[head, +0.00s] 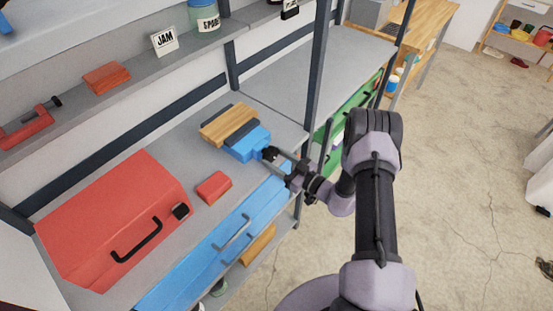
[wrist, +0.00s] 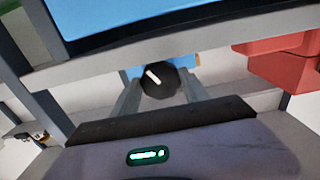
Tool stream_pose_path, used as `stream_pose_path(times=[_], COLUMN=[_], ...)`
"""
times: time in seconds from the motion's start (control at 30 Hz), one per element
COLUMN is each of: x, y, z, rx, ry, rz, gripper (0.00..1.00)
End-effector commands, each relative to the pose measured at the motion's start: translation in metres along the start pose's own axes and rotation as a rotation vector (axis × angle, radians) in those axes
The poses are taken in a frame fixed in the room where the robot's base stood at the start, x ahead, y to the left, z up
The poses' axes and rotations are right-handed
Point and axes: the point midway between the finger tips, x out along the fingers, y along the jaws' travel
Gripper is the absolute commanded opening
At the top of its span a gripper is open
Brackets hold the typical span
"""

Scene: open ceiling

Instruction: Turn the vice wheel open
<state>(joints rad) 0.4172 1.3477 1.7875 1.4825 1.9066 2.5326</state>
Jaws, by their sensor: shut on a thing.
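The blue vice (head: 247,147) sits on the grey bench, with a wooden block (head: 228,123) between its dark jaws. Its small black wheel (head: 269,153) faces my arm. In the wrist view the wheel (wrist: 158,82) is a dark round knob with a white mark slanting down to the right. My gripper (head: 274,157) reaches in from the right and is shut on the wheel. In the wrist view its fingers (wrist: 160,92) lie on either side of the knob.
A red toolbox (head: 110,220) and a small red block (head: 214,187) stand left of the vice. A blue drawer (head: 205,255) with a handle lies below the bench edge. A post (head: 315,75) rises behind my gripper. Open floor (head: 470,180) lies to the right.

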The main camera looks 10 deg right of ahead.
Motion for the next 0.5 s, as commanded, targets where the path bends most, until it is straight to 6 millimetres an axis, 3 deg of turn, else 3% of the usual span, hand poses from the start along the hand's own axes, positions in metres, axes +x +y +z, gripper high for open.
stream_pose_path(times=[0.3, 0.5], x=[0.0000, -0.0001], y=[0.0015, 0.0015], z=[0.0002, -0.0004], rx=[-0.370, -0.419], ry=[0.001, 0.000], rz=[0.001, 0.001], gripper=[0.13, 0.13])
